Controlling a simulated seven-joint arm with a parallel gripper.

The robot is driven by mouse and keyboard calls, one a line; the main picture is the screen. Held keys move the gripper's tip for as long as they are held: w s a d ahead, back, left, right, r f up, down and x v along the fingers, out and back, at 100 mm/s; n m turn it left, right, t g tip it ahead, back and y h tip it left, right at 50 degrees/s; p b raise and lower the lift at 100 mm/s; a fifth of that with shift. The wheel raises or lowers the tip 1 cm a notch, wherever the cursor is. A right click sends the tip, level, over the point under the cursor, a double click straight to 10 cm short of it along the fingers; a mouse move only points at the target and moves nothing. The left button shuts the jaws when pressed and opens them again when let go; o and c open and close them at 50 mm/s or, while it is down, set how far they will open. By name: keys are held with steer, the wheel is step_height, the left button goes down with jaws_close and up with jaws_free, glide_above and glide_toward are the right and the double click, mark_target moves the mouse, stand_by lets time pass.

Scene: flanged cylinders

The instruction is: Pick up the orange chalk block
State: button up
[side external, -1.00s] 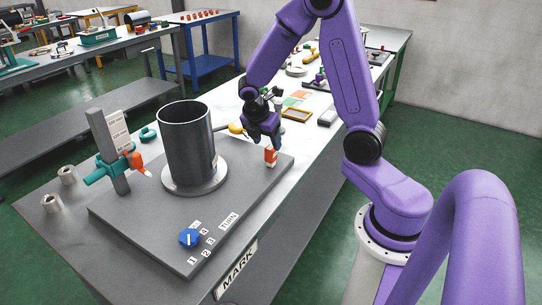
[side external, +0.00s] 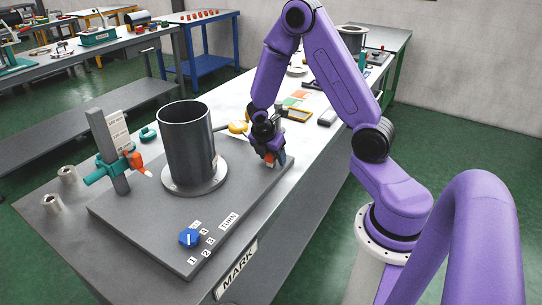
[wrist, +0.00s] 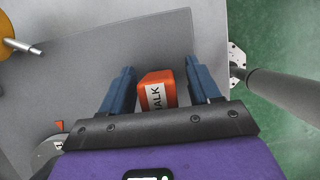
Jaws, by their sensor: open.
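The orange chalk block (wrist: 157,88), with a white label reading "ALK", lies between the two blue fingers of my gripper (wrist: 160,85) in the wrist view. A gap shows between the block and each finger, so the gripper is open around it. In the side view my gripper (side external: 272,160) is low over the far right part of the grey board, and the orange block (side external: 281,158) shows beside the fingers, partly hidden by them.
A dark upright cylinder on a pale flange (side external: 187,140) stands left of my gripper on the grey board (side external: 150,220). A grey post with a teal clamp (side external: 105,170) and orange marker stands further left. A blue knob (side external: 188,237) is at the front.

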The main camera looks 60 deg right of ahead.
steer(key=c, duration=1.1)
steer(key=shift+r, duration=0.15)
steer(key=shift+r, duration=0.45)
step_height(320, 180, up, 2)
steer(key=shift+r, duration=0.1)
steer(key=shift+s+a+r, duration=0.9)
steer(key=shift+s+r, duration=0.7)
steer(key=shift+s, duration=0.55)
steer(key=shift+s+a+r, duration=0.9)
steer(key=shift+s+r, duration=0.7)
steer(key=shift+s, duration=0.5)
steer(key=shift+s+a+r, duration=0.9)
steer(key=shift+s+r, duration=0.7)
steer(key=shift+s, duration=0.55)
